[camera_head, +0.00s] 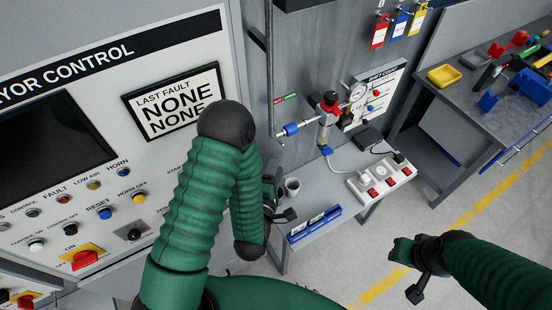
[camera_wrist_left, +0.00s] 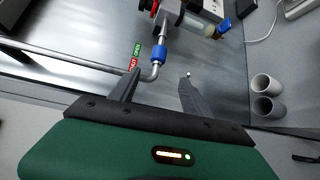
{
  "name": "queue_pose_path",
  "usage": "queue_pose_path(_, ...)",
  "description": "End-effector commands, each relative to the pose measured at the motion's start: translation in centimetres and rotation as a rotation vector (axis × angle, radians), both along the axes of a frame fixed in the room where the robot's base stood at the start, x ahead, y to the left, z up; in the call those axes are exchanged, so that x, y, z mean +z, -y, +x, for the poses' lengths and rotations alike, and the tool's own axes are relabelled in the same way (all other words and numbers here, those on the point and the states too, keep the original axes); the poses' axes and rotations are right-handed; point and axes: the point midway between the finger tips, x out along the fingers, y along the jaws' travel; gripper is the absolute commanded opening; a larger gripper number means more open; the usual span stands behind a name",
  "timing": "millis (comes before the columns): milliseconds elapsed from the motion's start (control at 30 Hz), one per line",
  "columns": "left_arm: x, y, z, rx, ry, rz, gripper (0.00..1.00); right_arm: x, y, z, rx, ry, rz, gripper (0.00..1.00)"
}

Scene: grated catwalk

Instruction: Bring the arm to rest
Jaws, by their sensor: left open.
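My left arm (camera_head: 190,200) is green with black joints, bent upward in front of the control panel. My left gripper (camera_head: 283,214) is partly hidden behind its forearm in the head view, beside the small shelf. In the left wrist view its two dark fingers (camera_wrist_left: 160,84) stand apart with nothing between them. A pipe with a blue fitting (camera_wrist_left: 158,54) lies beyond the fingertips. My right arm (camera_head: 490,270) comes in from the right, and its gripper (camera_head: 418,288) hangs over the floor. Its fingers are too unclear to tell open from shut.
The conveyor control panel (camera_head: 110,175) stands close at the left. The shelf (camera_head: 335,195) carries a cup (camera_head: 292,186), a blue tray (camera_head: 314,223) and a power strip (camera_head: 381,181). A workbench (camera_head: 450,120) with tools stands at the back right. Open floor (camera_head: 400,215) lies between.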

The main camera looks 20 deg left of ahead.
Motion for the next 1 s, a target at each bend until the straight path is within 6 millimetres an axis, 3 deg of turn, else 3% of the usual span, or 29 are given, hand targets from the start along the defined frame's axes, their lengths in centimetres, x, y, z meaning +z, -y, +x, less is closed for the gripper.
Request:
queue_pose_path(133, 0.1, 0.1, -0.8, 0.000, 0.000, 0.000, 0.56, 0.6, 0.0, 0.0, 0.000, -0.001, 0.000, 0.33)
queue_pose_path(567, -0.2, 0.1, -0.6, -0.003, -0.004, 0.006, 0.56, 0.3, 0.0, 0.0, 0.000, -0.001, 0.000, 0.33)
queue_pose_path(667, -2.4, 0.3, 0.0, -0.031, -0.062, 0.073, 0.56, -1.5, 0.0, 0.0, 0.000, 0.000, 0.000, 0.33)
queue_pose_path(833, -9.9, 1.0, 1.3, -0.211, -0.331, 0.398, 0.56, -7.9, 0.0, -0.1, 0.000, -0.001, 0.000, 0.33)
queue_pose_path(1000, -16.3, 0.9, -1.1, -0.514, -0.630, 0.787, 0.56, -14.0, 0.0, -0.1, 0.000, -0.001, 0.000, 0.33)
